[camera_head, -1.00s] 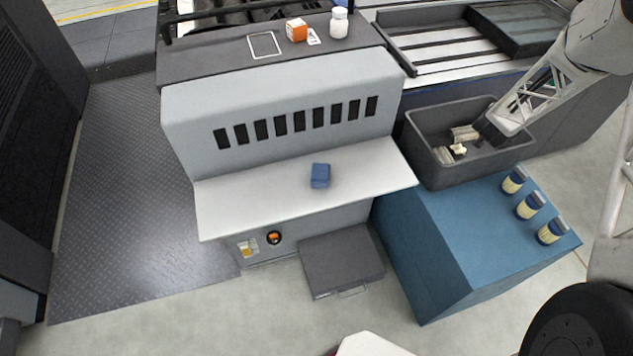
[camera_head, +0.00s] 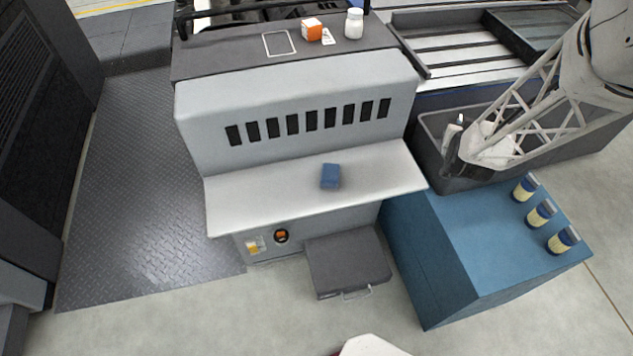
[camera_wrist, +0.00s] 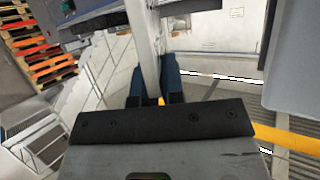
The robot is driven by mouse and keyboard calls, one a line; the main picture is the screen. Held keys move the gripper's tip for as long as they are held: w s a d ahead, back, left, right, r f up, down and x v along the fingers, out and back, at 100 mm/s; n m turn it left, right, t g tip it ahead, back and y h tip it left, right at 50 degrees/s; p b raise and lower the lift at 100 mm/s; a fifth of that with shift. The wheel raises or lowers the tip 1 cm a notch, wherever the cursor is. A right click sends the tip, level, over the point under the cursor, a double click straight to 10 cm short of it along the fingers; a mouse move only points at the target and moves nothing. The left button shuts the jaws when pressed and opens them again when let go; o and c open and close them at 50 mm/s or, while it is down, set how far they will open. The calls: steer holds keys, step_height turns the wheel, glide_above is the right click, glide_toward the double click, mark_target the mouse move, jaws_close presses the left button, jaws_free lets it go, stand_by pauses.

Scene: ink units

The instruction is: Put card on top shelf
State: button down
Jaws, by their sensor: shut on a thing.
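My gripper (camera_head: 451,145) is at the left end of the black bin, level with its rim or a little above. In the wrist view its two blue fingers (camera_wrist: 153,85) are shut on a thin pale piece (camera_wrist: 147,45), seen nearly edge on. It looks like the card, but its face is not clear. In the head view a small whitish piece (camera_head: 454,127) shows at the fingers, partly hidden by my gripper. The dark top shelf (camera_head: 220,56) of the grey machine bears a white square outline (camera_head: 279,44), which is empty.
A blue block (camera_head: 330,176) lies on the lower ledge (camera_head: 235,203). The black bin (camera_head: 424,125) stands behind several jars on a blue cabinet (camera_head: 440,235).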

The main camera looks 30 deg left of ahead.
steer(key=s+a+n+g+y, duration=0.1)
steer(key=s+a+n+y, duration=0.2)
steer(key=s, duration=1.1)
steer(key=s+a+n+g+y, duration=0.2)
steer(key=s+a+n+y, duration=0.1)
steer(key=s, duration=1.2)
steer(key=shift+s+a+r+y, duration=0.3)
steer(key=shift+a+r, duration=0.1)
steer(key=shift+a, duration=0.4)
steer(key=shift+w, duration=0.15)
steer(key=w+a+f, duration=0.1)
steer(key=w+a, duration=0.7)
steer(key=w, duration=0.5)
steer(key=shift+w+a+f, duration=0.15)
steer(key=shift+a+f, duration=0.1)
steer(key=shift+a, duration=0.05)
steer(key=shift+f, duration=1.75)
steer(key=shift+f, duration=0.15)
